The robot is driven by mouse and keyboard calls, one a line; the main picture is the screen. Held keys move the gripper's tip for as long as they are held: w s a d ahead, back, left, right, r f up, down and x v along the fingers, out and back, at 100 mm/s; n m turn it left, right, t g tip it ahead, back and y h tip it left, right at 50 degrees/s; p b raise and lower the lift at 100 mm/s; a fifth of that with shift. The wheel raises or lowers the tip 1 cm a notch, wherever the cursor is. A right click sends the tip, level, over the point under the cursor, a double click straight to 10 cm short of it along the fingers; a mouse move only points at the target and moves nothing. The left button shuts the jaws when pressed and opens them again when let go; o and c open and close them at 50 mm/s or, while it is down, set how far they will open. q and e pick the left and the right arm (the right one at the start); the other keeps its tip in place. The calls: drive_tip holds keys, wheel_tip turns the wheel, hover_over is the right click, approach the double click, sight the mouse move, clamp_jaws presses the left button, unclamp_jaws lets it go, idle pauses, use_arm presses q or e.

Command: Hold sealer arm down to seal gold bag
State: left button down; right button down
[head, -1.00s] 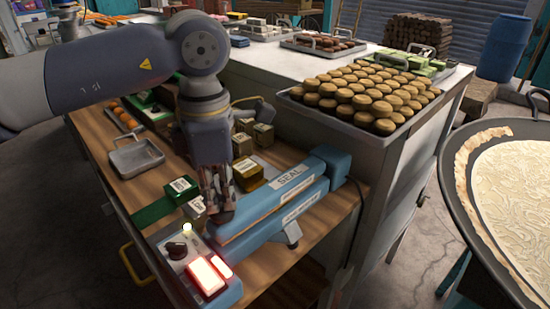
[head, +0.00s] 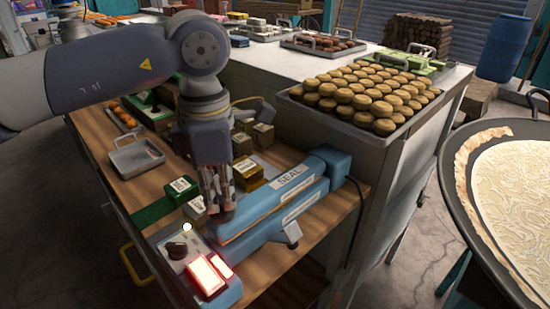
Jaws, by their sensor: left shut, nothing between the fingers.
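The blue heat sealer (head: 262,232) stands on the wooden bench, its upper arm (head: 290,181) marked "SEAL" lying low along the base. My left gripper (head: 222,212) is shut and points down at the near left end of the sealer arm, seemingly touching it. A red-white lamp (head: 208,273) glows on the control box beside a dark knob (head: 177,250). A gold bag (head: 248,173) with a white label stands behind the sealer arm. Whether its edge is between the jaws is hidden. My right gripper is not in view.
More gold packs (head: 264,135) stand behind. Green boxes (head: 180,188) and a small metal tray (head: 136,155) lie to the left. A tray of round cakes (head: 365,95) is on the metal counter behind. A large round pan (head: 510,200) stands at right.

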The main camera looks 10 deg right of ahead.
use_arm(q)
drive_tip(key=shift+d+r+p, duration=0.1)
drive_tip(key=shift+r+p, duration=0.65)
drive_tip(key=shift+r, duration=0.1)
drive_tip(key=shift+r+p, duration=1.4)
drive_tip(key=shift+r, duration=0.7)
wheel_tip(320, 180, up, 9)
drive_tip(key=p, duration=0.6)
